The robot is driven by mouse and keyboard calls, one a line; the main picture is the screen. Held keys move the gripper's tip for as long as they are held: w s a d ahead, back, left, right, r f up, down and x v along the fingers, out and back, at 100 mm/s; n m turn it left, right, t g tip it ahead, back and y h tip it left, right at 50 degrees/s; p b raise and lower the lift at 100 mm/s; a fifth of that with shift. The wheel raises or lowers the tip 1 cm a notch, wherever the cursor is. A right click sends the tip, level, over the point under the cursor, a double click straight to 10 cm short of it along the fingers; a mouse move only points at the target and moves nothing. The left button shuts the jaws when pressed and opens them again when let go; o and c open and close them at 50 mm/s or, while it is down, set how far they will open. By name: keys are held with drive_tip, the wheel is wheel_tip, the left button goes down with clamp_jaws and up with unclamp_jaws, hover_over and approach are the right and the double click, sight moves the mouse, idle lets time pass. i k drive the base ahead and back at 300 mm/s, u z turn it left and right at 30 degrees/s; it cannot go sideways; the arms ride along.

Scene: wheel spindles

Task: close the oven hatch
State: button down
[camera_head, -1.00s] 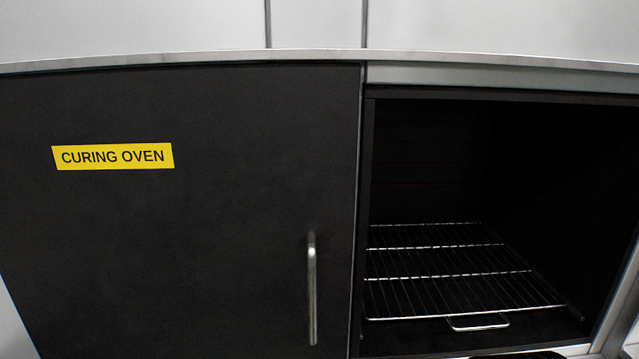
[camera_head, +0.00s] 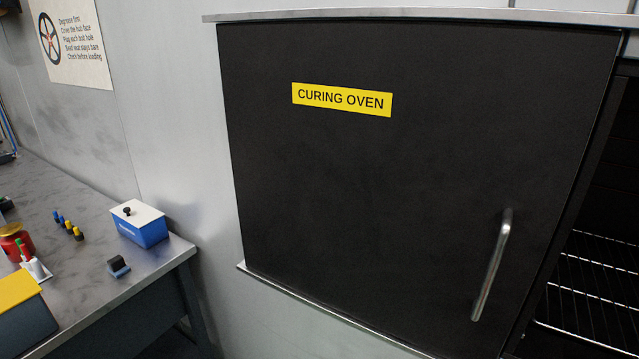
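The oven hatch (camera_head: 400,190) is a large dark sliding-looking panel with a yellow "CURING OVEN" label (camera_head: 342,99). A vertical metal bar handle (camera_head: 491,264) sits near its right edge. The oven opening (camera_head: 598,235) shows at the right of the hatch, uncovered and dark inside. Part of a wire rack (camera_head: 590,290) is visible in it; the rest is cut off by the picture's edge. My gripper is not in view.
At the left is a grey workbench (camera_head: 95,275) with a blue box with a white lid (camera_head: 141,223), a small dark-and-blue block (camera_head: 118,266), several coloured plugs (camera_head: 69,225) and a red container (camera_head: 14,241). A wall poster (camera_head: 72,45) hangs above.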

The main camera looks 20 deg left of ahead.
sight(411, 181)
drive_tip(key=u, duration=2.45)
drive_tip(key=i, duration=0.35)
drive_tip(key=u, duration=0.25)
